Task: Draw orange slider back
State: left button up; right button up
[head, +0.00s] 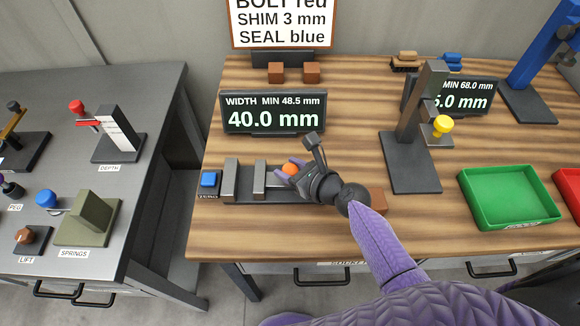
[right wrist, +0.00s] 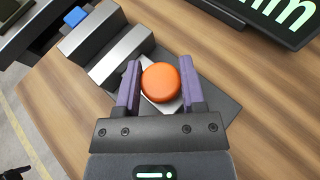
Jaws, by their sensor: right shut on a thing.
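The orange slider knob (head: 290,169) sits on the width gauge (head: 232,182), which has two upright grey jaws on a dark base. My right gripper (head: 287,171) reaches in from the lower right and is shut on the knob. In the right wrist view the round orange knob (right wrist: 161,82) lies between the purple fingers (right wrist: 160,88). The grey jaws (right wrist: 120,56) stand apart just beyond it. The width display (head: 274,112) behind the gauge reads 40.0 mm, with MIN 48.5 mm above.
A blue zero button (head: 208,179) is at the gauge's left end. A dark stand with a yellow knob (head: 443,124) and a green tray (head: 511,196) are to the right. A brown block (head: 377,200) lies beside my right wrist. Bare wood lies in front of the gauge.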

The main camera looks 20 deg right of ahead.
pick_arm(q)
jog(key=shift+s+d, duration=0.1)
jog(key=shift+d, duration=0.15)
pick_arm(e)
grip_shut()
jog(key=d, duration=0.2)
jog(key=shift+s+d, duration=0.35)
pick_arm(q)
jog(key=shift+d, duration=0.15)
pick_arm(e)
jog(key=o, duration=0.8)
grip_release()
jog(key=o, duration=0.3)
jog(key=shift+d, duration=0.15)
pick_arm(q)
jog(key=shift+a, duration=0.3)
